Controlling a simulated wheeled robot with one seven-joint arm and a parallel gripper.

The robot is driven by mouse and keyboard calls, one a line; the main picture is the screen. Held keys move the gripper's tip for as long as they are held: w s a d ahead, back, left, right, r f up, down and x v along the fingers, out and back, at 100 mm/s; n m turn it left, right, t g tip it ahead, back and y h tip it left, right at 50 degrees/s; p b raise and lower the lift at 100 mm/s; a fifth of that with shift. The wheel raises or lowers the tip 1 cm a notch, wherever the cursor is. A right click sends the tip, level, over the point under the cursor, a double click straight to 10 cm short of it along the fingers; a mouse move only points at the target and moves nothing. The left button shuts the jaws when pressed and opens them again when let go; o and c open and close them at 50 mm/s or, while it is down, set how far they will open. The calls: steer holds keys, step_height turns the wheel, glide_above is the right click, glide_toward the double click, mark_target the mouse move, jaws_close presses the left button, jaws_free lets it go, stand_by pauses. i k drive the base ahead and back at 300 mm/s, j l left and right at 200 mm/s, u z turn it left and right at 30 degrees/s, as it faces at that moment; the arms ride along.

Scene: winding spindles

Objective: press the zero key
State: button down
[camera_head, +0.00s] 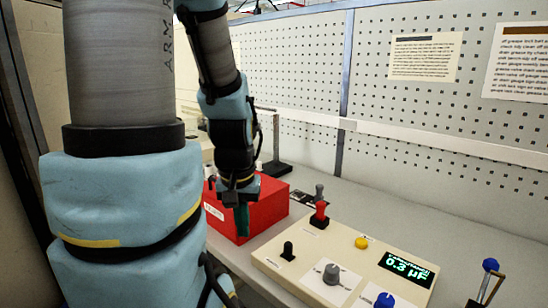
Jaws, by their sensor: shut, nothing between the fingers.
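A cream instrument box (280,265) lies on the bench at the lower right. Its lit display (407,269) reads about 0.3 µF in green. A round yellow key (361,242) sits on its top, left of the display; its label is too small to read, so I cannot tell for sure that it is the zero key. My gripper (241,220) points down in front of the red box, to the left of the instrument and apart from the yellow key. Its fingers are shut and empty.
The instrument also carries a black knob (287,251), a grey knob (331,274) and a blue knob (384,299). A red box (272,199) stands behind my gripper. A red-and-grey upright piece (319,213) stands behind the instrument. A blue-knobbed lever (490,266) is at right.

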mark_target(362, 244)
steer(key=u, duration=1.7)
steer(key=k+l, duration=0.1)
steer(key=k, duration=0.6)
steer(key=k+l, duration=0.15)
steer(key=k, duration=0.6)
